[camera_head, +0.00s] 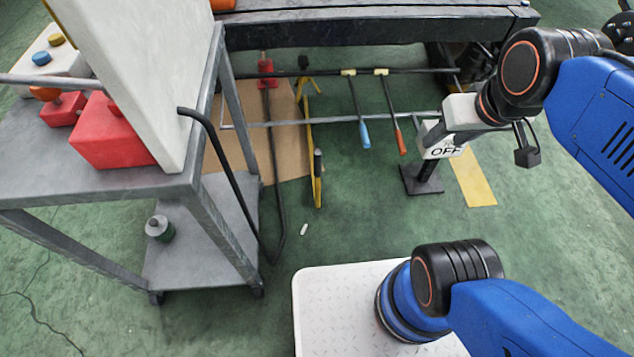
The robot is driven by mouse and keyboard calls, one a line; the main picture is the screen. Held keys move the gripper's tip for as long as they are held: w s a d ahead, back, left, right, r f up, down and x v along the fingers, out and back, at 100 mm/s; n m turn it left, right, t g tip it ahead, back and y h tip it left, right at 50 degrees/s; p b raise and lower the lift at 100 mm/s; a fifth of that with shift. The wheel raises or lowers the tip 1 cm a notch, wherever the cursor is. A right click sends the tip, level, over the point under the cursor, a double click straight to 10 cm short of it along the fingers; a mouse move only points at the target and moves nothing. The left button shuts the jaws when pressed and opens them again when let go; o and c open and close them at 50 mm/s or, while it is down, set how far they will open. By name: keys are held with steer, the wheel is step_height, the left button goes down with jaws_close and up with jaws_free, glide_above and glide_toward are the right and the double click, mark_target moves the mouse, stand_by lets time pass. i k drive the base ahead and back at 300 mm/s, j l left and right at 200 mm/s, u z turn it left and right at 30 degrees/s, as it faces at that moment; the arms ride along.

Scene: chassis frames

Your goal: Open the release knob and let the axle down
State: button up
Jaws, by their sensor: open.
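My gripper (441,133) is at the right, at the end of my blue and black arm. By its white body it is just above a white box marked OFF (446,152). The fingers are small and partly hidden, and I cannot tell whether they touch the box. The box is on a short dark post with a square black base (421,181) on the floor. No release knob can be made out clearly. A long dark bar (345,72), possibly the axle, runs across under the dark chassis frame (370,30). A red jack-like stand (266,68) is near its left end.
A grey cart (60,200) with red containers (108,135) and a white panel (125,70) fills the left.

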mark_target(45, 94)
steer(key=u, duration=1.45)
steer(key=j, duration=0.3)
steer(key=k+z, duration=0.05)
